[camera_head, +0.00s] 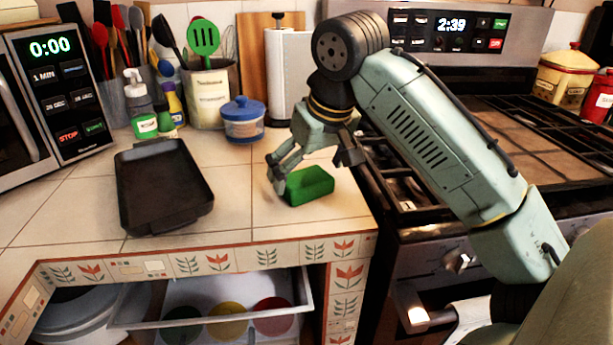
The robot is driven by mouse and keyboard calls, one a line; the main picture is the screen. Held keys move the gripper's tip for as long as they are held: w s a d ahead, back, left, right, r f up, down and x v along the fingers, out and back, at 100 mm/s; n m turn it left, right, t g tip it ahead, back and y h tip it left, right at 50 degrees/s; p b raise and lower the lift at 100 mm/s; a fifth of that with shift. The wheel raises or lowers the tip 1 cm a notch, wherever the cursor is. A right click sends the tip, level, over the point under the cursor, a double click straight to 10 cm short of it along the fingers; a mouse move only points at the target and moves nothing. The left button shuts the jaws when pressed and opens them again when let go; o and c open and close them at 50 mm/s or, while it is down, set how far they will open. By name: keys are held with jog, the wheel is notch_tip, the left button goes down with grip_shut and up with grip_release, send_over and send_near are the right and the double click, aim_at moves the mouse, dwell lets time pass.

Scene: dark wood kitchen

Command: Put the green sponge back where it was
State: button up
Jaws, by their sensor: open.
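The green sponge (310,185) lies on the tiled counter near its right end, next to the stove. My gripper (312,170) is open and low over the counter, right at the sponge. One finger is at the sponge's left side; the other shows above and behind its right end. I cannot tell whether either finger touches the sponge. The sponge looks flat on the tiles.
A black tray (160,188) stands left on the counter (240,200). Soap bottles (140,108), a blue-lidded jar (243,122) and a paper towel roll (288,75) stand behind. An open drawer (215,315) is below. The stove (520,130) is right.

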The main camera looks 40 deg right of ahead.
jog(key=v, duration=1)
